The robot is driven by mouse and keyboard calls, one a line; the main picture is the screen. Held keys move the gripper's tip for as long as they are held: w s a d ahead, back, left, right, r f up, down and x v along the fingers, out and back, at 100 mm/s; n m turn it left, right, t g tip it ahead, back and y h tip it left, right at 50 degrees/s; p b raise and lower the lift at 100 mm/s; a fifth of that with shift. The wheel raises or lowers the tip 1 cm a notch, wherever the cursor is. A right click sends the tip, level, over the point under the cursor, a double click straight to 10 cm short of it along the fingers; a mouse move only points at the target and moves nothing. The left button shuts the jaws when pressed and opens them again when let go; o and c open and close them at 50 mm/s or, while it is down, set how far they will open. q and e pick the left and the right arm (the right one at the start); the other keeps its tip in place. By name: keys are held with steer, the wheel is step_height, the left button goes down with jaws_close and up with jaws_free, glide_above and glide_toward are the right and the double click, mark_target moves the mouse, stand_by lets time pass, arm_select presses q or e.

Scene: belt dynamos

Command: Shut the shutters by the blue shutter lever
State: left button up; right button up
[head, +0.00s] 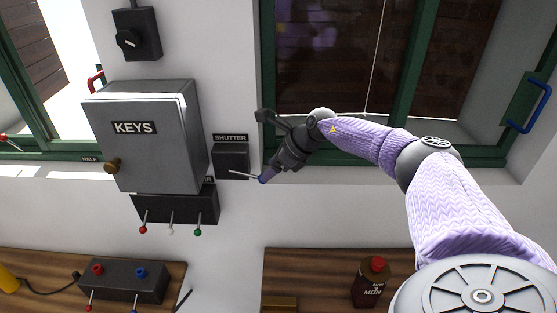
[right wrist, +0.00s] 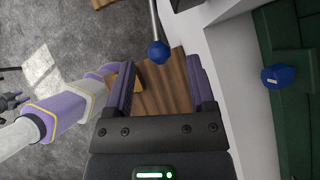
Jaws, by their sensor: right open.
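The shutter lever (head: 243,174) is a thin rod standing out from the dark box (head: 231,158) under the SHUTTER label. In the right wrist view its blue ball knob (right wrist: 158,53) lies between the lines of the fingers, at or just past their tips. My right gripper (head: 263,150) is open, and in the head view one purple finger is close to the rod's end. I cannot tell whether it touches. The right gripper (right wrist: 158,72) also shows in the wrist view. My left gripper (right wrist: 12,100) seems to show small at that view's left edge, its jaws unclear.
A grey KEYS cabinet (head: 150,150) juts out left of the lever. Below it is a box (head: 178,207) with red, white and green levers. A blue window handle (head: 536,107) is at far right. A dark bottle (head: 370,285) stands on the wooden counter (head: 320,262).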

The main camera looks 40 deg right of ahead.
steer(key=b+v, duration=0.1)
steer(key=v, duration=0.4)
steer(key=shift+s+r, duration=0.2)
steer(key=shift+r, duration=0.05)
steer(key=shift+d, duration=0.1)
